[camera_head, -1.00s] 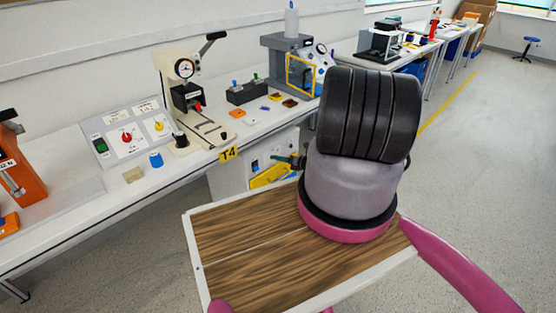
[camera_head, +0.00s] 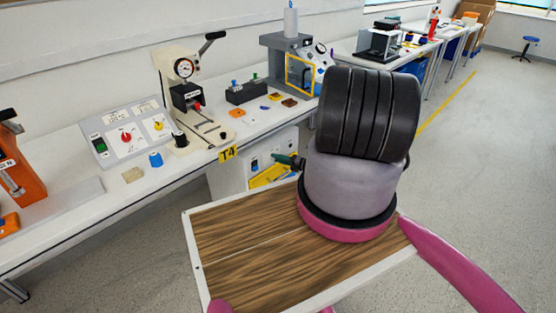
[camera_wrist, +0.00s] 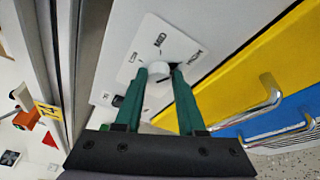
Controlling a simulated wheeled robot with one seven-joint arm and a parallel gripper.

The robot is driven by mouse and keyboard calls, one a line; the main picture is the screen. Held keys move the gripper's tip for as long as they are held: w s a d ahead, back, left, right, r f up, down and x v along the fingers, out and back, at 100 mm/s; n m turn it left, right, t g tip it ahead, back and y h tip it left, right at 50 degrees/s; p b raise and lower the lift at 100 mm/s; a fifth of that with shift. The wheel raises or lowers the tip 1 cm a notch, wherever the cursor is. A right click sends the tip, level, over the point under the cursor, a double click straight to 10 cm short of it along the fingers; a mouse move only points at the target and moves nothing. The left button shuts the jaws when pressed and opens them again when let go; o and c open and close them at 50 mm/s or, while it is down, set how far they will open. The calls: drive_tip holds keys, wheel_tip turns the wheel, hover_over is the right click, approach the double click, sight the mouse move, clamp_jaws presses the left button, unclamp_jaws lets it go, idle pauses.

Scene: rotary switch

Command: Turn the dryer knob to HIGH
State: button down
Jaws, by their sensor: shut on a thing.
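The fingers hide part of the plate, and the knob's pointer is not clear. In the head view my green gripper (camera_head: 286,160) is at the front of the cabinet (camera_head: 228,178) under the bench; the knob cannot be made out there.
A yellow drawer front (camera_wrist: 240,60) and a blue one (camera_wrist: 290,118) with metal handles lie beside the dial plate. The white bench (camera_head: 120,190) with instruments stands above the cabinet. Open floor (camera_head: 480,170) lies to the right.

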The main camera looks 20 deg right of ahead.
drive_tip(key=shift+w+d+r, duration=0.15)
drive_tip(key=c, duration=0.5)
unclamp_jaws()
drive_tip(key=f+v, duration=0.1)
drive_tip(key=v, duration=0.9)
drive_tip(key=shift+s+d+r, duration=0.2)
drive_tip(key=shift+s+r, duration=0.15)
drive_tip(key=shift+r, duration=0.1)
